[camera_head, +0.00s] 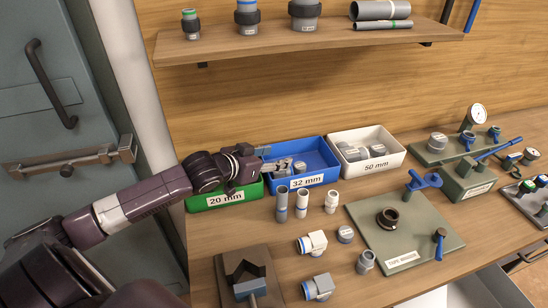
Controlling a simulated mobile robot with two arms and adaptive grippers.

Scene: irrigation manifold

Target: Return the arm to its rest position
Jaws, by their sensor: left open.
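My left arm comes in from the left. Its gripper (281,164) is over the blue bin labelled 32 mm (327,178), near that bin's left side. The gripper is open. Part of my gripper and wrist covers the green bin labelled 20 mm (226,200). Grey fittings (300,167) lie in the blue bin beside the fingertips. I cannot tell whether the fingers touch them. My right gripper is not in view.
A white 50 mm bin (395,160) stands right of the blue one. Pipe pieces and fittings (313,242) stand in front. A shelf (320,38) hangs above.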

